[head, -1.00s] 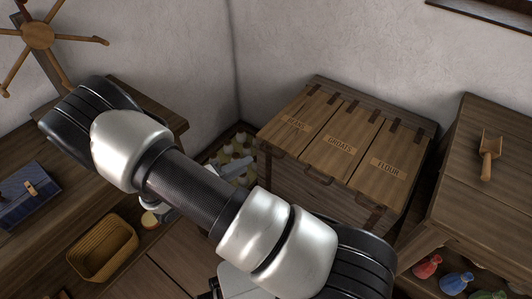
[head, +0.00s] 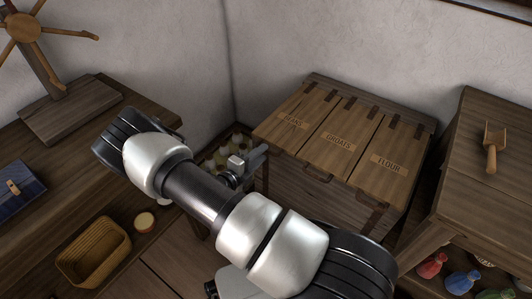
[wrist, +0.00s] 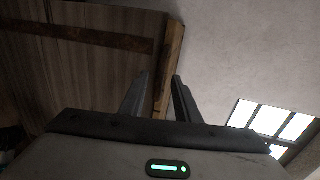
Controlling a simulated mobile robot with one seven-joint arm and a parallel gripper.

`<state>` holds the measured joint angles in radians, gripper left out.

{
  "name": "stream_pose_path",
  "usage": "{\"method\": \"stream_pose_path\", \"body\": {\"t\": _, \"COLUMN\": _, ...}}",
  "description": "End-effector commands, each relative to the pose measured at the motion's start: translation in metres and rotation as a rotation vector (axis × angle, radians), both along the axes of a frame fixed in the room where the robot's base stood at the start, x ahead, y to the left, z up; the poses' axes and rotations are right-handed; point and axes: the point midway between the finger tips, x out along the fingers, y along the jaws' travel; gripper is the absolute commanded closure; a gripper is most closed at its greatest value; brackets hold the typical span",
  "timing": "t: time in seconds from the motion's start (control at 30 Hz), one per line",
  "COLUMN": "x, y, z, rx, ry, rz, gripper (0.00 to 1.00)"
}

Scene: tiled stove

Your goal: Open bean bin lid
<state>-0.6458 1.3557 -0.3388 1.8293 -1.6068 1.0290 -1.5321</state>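The bean bin lid (head: 292,121), labelled BEANS, is the left one of three wooden lids on a dark chest (head: 320,199). It lies shut and level with the others. My gripper (head: 262,151) is beside the chest's front left corner, just below the lid's front edge. In the wrist view my gripper (wrist: 161,78) has its two fingers apart, with a gap between them. A wooden edge strip (wrist: 171,62) runs behind and between the fingertips; I cannot tell whether they touch it. The bean lid's handle is not clearly visible near the gripper.
The groats lid (head: 339,139) and flour lid (head: 388,161) are shut beside it. A table with a scoop (head: 492,150) stands close on the right. A crate of jars (head: 222,153) is behind my gripper on the left. A wicker basket (head: 94,252) sits lower left.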

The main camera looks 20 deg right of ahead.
Motion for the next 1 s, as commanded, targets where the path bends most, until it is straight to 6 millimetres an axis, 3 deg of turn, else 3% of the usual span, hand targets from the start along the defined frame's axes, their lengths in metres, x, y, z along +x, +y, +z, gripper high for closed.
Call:
{"method": "stream_pose_path", "body": {"t": 0.23, "x": 0.017, "y": -0.026, "z": -0.007, "rx": 0.000, "ry": -0.001, "rz": -0.001, "gripper": 0.71}}
{"method": "stream_pose_path", "body": {"t": 0.6, "x": 0.020, "y": -0.030, "z": -0.008, "rx": 0.000, "ry": 0.000, "rz": 0.000, "gripper": 0.71}}
{"method": "stream_pose_path", "body": {"t": 0.8, "x": 0.020, "y": -0.030, "z": -0.009, "rx": 0.002, "ry": 0.002, "rz": 0.000, "gripper": 1.00}}
{"method": "stream_pose_path", "body": {"t": 1.0, "x": 0.019, "y": -0.029, "z": -0.010, "rx": 0.006, "ry": 0.005, "rz": 0.000, "gripper": 1.00}}
